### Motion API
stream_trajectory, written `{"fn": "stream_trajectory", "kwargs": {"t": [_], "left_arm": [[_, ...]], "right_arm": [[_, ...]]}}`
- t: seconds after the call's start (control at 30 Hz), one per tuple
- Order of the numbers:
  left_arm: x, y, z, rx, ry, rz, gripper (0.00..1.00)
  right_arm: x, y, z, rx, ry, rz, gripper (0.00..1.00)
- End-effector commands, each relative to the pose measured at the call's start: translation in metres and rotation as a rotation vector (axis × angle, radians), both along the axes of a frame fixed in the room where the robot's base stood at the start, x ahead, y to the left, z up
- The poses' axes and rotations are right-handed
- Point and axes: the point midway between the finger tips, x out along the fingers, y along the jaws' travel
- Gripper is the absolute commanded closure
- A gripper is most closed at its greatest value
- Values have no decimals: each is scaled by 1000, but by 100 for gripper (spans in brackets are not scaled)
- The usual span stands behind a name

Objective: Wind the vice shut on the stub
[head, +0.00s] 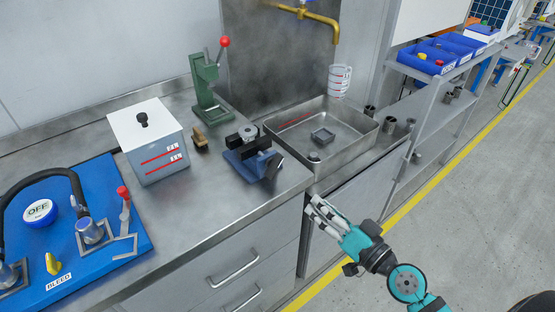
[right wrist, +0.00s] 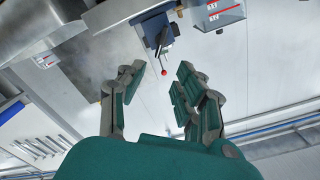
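The blue vice (head: 243,160) with black jaws stands near the front edge of the steel bench. A light grey round stub (head: 248,131) sits between its jaws; I cannot tell whether both jaws touch it. My right gripper (head: 312,208) is off the bench front, to the right of and below the vice. Its fingers (right wrist: 160,80) are spread and empty, with the red ball seen between them, apart from them. My left gripper is out of view.
A steel sink (head: 277,128) is right of the vice. A green press (head: 207,88) with a red knob stands behind it, and a white-lidded box (head: 166,172) to the left. Drawer handles (head: 233,270) stick out below the bench edge.

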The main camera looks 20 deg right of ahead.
Motion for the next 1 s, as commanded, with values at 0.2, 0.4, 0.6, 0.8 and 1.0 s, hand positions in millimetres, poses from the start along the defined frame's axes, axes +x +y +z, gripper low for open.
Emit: {"fn": "stream_trajectory", "kwargs": {"t": [0.2, 0.4, 0.6, 0.8, 1.0], "left_arm": [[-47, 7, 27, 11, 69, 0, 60], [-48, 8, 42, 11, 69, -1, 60], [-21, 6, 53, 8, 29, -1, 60], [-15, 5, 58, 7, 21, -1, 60], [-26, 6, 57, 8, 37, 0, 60]], "right_arm": [[42, 15, 9, 5, -4, 0, 66], [84, 31, 6, 4, -1, 1, 66], [122, 45, 4, 4, -1, 1, 66], [145, 53, 2, 2, 0, 2, 66], [153, 56, 1, 2, 0, 2, 66]]}}
